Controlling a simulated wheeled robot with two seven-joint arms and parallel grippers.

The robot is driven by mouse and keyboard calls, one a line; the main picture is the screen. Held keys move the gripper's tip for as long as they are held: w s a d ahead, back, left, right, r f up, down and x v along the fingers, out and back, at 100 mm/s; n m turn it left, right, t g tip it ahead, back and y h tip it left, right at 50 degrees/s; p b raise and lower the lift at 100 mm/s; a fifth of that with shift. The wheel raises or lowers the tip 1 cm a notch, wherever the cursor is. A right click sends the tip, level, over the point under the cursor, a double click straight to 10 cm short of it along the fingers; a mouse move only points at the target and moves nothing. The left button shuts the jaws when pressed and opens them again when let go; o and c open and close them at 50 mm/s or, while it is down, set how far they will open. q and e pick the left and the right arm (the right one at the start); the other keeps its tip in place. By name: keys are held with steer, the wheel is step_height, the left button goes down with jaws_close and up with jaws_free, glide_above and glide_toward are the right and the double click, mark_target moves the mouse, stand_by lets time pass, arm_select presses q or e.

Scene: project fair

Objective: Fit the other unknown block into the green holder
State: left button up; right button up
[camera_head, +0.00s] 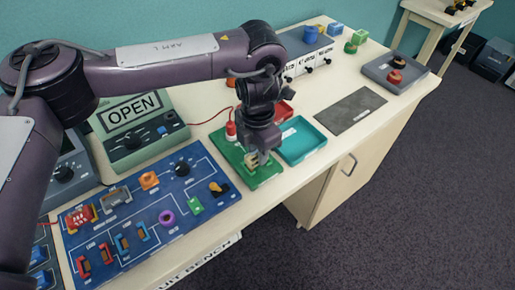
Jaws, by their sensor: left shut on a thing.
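My left gripper (258,158) reaches down over the green holder (270,176), a flat green board on the bench. It is shut on a small pale, yellowish block (251,161), mostly hidden between the fingers. The block is at or just above the board; I cannot tell whether it touches or sits in a slot. The gripper and wrist hide much of the board's middle. My right gripper is not in view.
A blue circuit board (150,250) with several coloured parts lies at left. Behind it stands a green meter reading OPEN (134,112). A grey tray (378,68) is farther right.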

arm_select(q)
steer(key=shift+f, duration=0.4)
stand_by(0.5)
steer(key=shift+f+b, duration=0.35)
steer(key=shift+b, duration=0.15)
steer(key=o, duration=1.5)
steer(key=shift+o, duration=0.2)
steer(key=shift+r, duration=0.1)
steer(key=shift+r+p, duration=3.65)
steer(key=shift+r, duration=0.35)
steer(key=shift+f, duration=0.1)
